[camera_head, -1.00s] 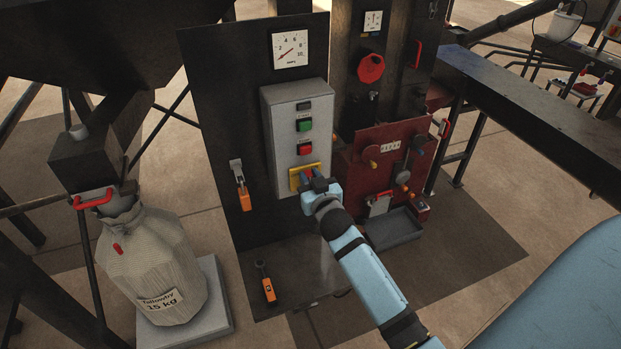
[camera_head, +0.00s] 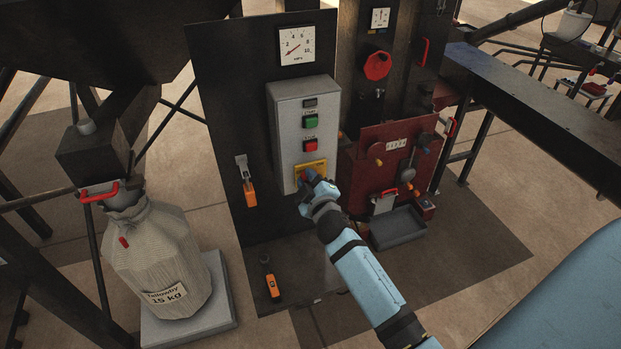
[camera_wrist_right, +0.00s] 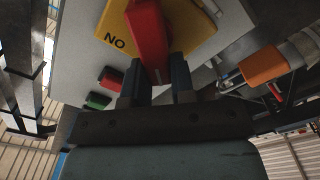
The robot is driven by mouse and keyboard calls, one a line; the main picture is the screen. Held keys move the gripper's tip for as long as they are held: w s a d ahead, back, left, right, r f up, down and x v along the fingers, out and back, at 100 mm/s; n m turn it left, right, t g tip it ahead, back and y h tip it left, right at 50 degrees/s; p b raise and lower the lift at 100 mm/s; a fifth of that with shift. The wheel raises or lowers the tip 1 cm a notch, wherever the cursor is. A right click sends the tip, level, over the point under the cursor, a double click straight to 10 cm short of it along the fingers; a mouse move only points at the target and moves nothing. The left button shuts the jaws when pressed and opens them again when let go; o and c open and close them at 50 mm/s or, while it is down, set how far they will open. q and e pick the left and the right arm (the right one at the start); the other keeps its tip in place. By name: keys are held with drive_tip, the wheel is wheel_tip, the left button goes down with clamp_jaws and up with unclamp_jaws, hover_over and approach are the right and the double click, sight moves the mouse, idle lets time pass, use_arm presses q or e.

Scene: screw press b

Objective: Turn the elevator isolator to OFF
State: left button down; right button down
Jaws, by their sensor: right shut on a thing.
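The isolator is a yellow plate (camera_head: 311,168) with a red handle, low on the grey control box (camera_head: 300,130). In the right wrist view the plate (camera_wrist_right: 195,35) is upside down, with its ON mark readable beside the red handle (camera_wrist_right: 148,35). My right gripper (camera_head: 308,180) is at the isolator; its dark fingers (camera_wrist_right: 157,80) are shut on the red handle, one on each side. The handle stands at an angle to the plate's edges. Any OFF mark is hidden. My left gripper is not in view.
A green button (camera_head: 311,121) and a red button (camera_head: 310,145) sit above the isolator. An orange-handled lever (camera_head: 249,190) is on the dark panel to the left. A red machine (camera_head: 390,160) stands close on the right. A filled sack (camera_head: 158,260) stands at lower left.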

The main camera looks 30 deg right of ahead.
drive_tip(key=n, duration=0.4)
drive_tip(key=shift+w+a+f+n, duration=0.1)
drive_tip(key=shift+a+f+n, duration=0.1)
drive_tip(key=shift+f+n, duration=0.15)
drive_tip(key=shift+f+n+b, duration=0.2)
drive_tip(key=shift+n, duration=0.6)
drive_tip(key=shift+f+n+b, duration=0.15)
drive_tip(key=shift+n, duration=0.6)
drive_tip(key=c, duration=1)
unclamp_jaws()
drive_tip(key=shift+o, duration=0.2)
drive_tip(key=shift+f, duration=0.15)
